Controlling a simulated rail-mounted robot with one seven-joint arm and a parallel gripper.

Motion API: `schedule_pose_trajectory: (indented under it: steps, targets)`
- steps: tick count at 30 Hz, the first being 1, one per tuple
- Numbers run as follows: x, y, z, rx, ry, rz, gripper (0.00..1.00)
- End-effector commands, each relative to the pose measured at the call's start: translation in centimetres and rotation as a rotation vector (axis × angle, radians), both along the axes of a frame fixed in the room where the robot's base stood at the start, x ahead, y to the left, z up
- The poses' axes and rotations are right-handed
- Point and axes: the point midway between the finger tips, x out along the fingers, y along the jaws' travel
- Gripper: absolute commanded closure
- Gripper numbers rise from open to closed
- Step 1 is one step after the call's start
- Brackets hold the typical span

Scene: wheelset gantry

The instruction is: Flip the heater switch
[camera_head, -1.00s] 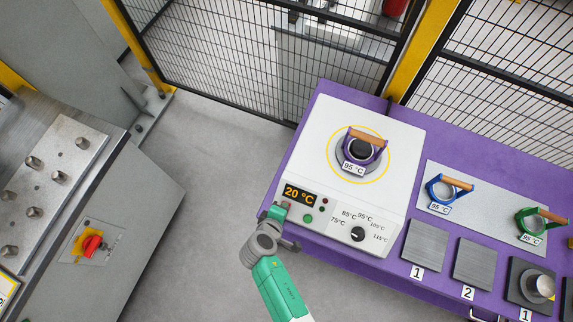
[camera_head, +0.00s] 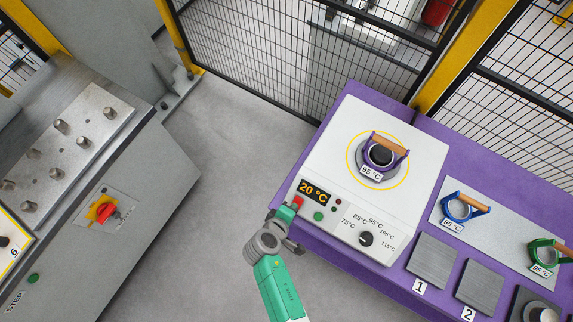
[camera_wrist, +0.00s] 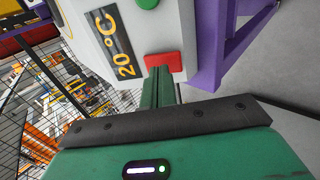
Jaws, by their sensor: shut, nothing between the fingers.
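The white heater (camera_head: 340,130) stands on a purple table, its display (camera_head: 314,191) reading 20 °C. A red rectangular switch (camera_head: 298,201) sits at the left end of its front panel; it also shows in the wrist view (camera_wrist: 164,62). My gripper (camera_head: 290,211) is at the panel's left end, right beside the switch. In the wrist view, my shut, empty fingers (camera_wrist: 161,72) point at the switch, and their tips overlap its lower edge. I cannot tell whether they touch it. A purple-handled ring (camera_head: 382,153) labelled 95 °C sits on the heater's yellow-circled plate.
A green button (camera_head: 318,216) and a temperature dial (camera_head: 366,238) are right of the switch. Blue (camera_head: 461,208) and green (camera_head: 543,256) rings stand on the table at right. Mesh fencing (camera_head: 270,60) is behind; a grey machine (camera_head: 130,190) is at left, with open floor between.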

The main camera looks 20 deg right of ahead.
Motion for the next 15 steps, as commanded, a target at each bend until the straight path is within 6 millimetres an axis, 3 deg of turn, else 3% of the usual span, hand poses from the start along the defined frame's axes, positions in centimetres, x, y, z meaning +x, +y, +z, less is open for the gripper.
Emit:
schedule_pose_trajectory:
  steps: [1, 3, 5, 15]
  targets:
    - [-0.2, 0.3, 1.9, 0.0, 0.0, 0.001, 1.0]
    - [-0.6, 0.8, 3.5, 0.0, 0.0, 0.0, 1.0]
    - [-1.1, 1.4, 3.9, 0.001, -0.002, 0.001, 1.0]
    - [-3.5, 4.3, 9.7, 0.001, -0.001, 0.0, 1.0]
